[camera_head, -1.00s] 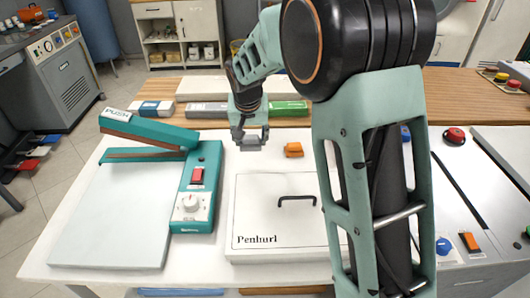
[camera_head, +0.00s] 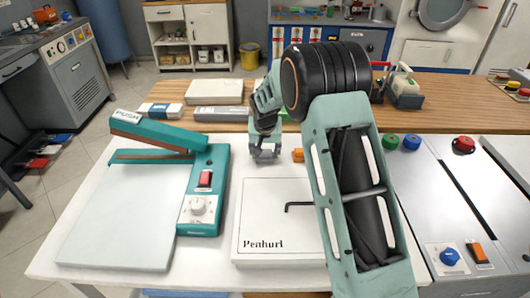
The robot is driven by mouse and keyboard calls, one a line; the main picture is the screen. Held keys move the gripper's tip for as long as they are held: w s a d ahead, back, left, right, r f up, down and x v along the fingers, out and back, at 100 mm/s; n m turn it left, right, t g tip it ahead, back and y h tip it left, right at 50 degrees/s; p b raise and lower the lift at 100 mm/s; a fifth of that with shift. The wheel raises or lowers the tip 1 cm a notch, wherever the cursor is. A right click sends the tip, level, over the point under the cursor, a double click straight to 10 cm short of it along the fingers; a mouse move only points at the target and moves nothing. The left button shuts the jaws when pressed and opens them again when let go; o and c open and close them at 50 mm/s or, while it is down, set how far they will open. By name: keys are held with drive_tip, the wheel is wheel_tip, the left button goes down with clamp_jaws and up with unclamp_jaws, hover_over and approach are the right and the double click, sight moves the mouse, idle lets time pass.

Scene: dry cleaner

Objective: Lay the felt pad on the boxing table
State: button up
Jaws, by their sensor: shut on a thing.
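My gripper (camera_head: 265,155) is at the rear of the white table, left of a small orange object and behind the white Penhurl panel. It is shut on a small grey piece, apparently the felt pad; its outline is hard to separate from the grey fingers. I cannot tell how high above the surface it is. A wooden-topped table (camera_head: 455,98) runs across behind the white table; it is probably the boxing table. My arm hides part of its middle.
The wooden top holds a blue-and-white box (camera_head: 160,110), a grey box (camera_head: 218,113), and a white slab (camera_head: 214,92). A teal press (camera_head: 208,185) and the Penhurl panel (camera_head: 265,190) occupy the white table. The orange object (camera_head: 298,155) is close to my gripper. Free wood shows at the right.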

drive_tip(key=o, duration=0.6)
drive_tip(key=shift+f, duration=0.15)
drive_tip(key=o, duration=0.4)
drive_tip(key=shift+r, duration=0.55)
drive_tip(key=v, duration=1.1)
drive_tip(key=shift+s+r, duration=0.15)
drive_tip(key=shift+s, duration=0.1)
drive_tip(key=shift+d, duration=0.1)
